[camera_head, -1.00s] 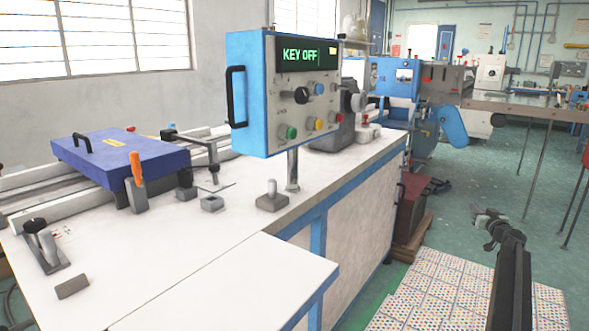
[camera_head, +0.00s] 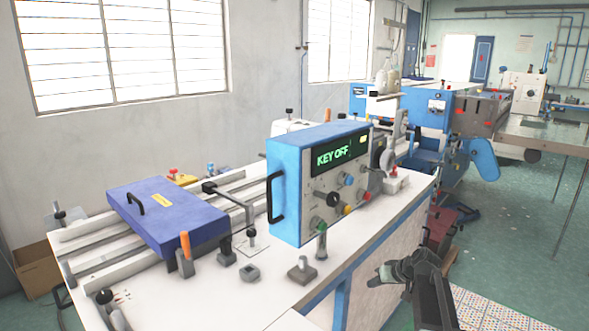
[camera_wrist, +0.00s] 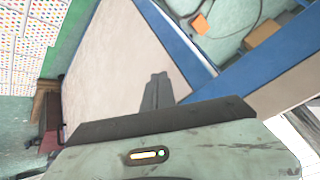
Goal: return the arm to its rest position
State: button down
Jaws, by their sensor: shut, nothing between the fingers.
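My arm (camera_head: 435,298) stands at the lower right of the head view, beside the white bench's side panel. My gripper (camera_head: 376,281) is folded at its top, pointing left in the picture. It is shut and holds nothing. In the wrist view the dark shut fingers (camera_wrist: 157,82) stick out beyond the grey gripper body, over the pale bench side panel (camera_wrist: 115,75). I cannot tell whether they touch it; they look apart from it.
The white bench (camera_head: 215,290) carries a blue control box reading KEY OFF (camera_head: 300,190), a blue flat case (camera_head: 165,215) and an orange-handled tool (camera_head: 185,245). A dotted mat (camera_head: 490,312) lies on the green floor at right. Open floor (camera_head: 540,220) lies beyond.

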jog(key=s+a+r+g+h+p, duration=0.1)
jog(key=s+a+r+g+p, duration=0.1)
jog(key=s, duration=0.5)
jog(key=s+a+r+m+g+h+p, duration=0.1)
jog(key=s+a+r+p, duration=0.3)
jog(key=s, duration=0.4)
jog(key=s+a+r+m+g+h+p, duration=0.1)
jog(key=s+a+r+g+h+p, duration=0.1)
jog(key=s+p, duration=0.4)
notch_tip(320, 180, up, 2)
jog(key=shift+s+a+r+g+h+p, duration=0.1)
jog(key=shift+s+a+g+h+p, duration=0.25)
jog(key=shift+s+a+g, duration=0.6)
jog(key=shift+s+a+t, duration=0.2)
jog(key=shift+a+t, duration=0.05)
